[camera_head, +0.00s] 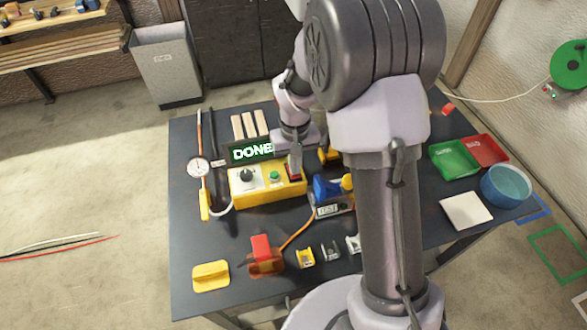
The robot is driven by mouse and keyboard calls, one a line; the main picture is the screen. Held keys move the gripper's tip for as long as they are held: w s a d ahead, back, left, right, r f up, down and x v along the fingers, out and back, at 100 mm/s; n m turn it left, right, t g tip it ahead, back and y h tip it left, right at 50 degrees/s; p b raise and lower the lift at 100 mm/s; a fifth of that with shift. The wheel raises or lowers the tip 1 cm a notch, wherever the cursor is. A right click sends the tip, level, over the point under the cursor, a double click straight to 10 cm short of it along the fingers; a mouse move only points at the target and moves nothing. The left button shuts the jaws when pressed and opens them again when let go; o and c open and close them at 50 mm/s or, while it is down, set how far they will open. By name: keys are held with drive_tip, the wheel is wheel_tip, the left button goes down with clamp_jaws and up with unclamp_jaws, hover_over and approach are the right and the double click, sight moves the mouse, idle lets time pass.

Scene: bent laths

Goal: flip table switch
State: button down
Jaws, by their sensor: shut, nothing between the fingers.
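A yellow control box (262,195) stands on the dark table, with a black knob (247,175) and a green button (274,175) on its top. A red part (294,180), seemingly the switch, shows at the box's right end. My gripper (295,173) points down over that end, shut and empty, its tips at or just above the red part. I cannot tell if they touch, and the gripper partly hides it.
A dial gauge (198,167) and long rods lie left of the box. Small blocks and clips sit in front. Green (452,159) and red (484,149) trays and a blue bowl (506,186) stand at right.

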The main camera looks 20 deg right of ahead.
drive_tip(key=shift+f+b, duration=0.45)
drive_tip(key=shift+f, duration=0.15)
wheel_tip(320, 180, up, 7)
drive_tip(key=p, duration=0.5)
drive_tip(key=shift+r+p, duration=0.15)
drive_tip(key=shift+p, duration=0.25)
